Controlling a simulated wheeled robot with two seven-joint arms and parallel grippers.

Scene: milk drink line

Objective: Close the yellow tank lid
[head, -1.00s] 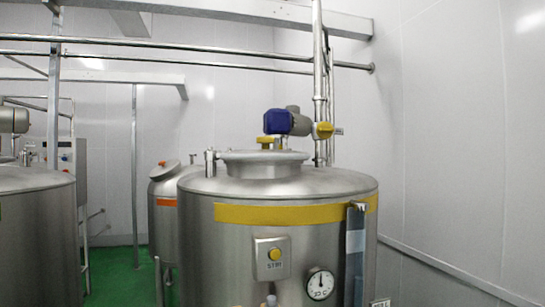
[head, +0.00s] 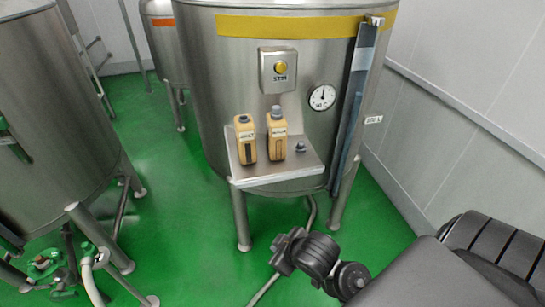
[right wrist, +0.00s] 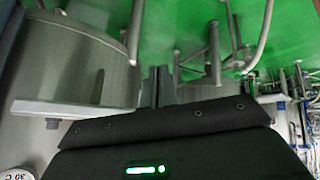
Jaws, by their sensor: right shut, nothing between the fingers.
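The steel tank with the yellow band (head: 295,26) stands in the middle of the head view. Its top and lid are above the picture, so the lid's state is hidden. My right gripper (head: 287,248) is low in front of the tank, below the shelf and apart from it, at the end of my dark arm from the lower right. In the right wrist view its fingers (right wrist: 158,86) are together and empty. My left gripper is not in view.
A shelf (head: 280,176) on the tank front holds an open tan bottle (head: 246,140), a capped one (head: 277,135) and a loose cap (head: 300,148). A stir button (head: 280,68) and dial (head: 321,97) sit above. Another tank (head: 50,110) stands left. Green floor (head: 185,220) is clear.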

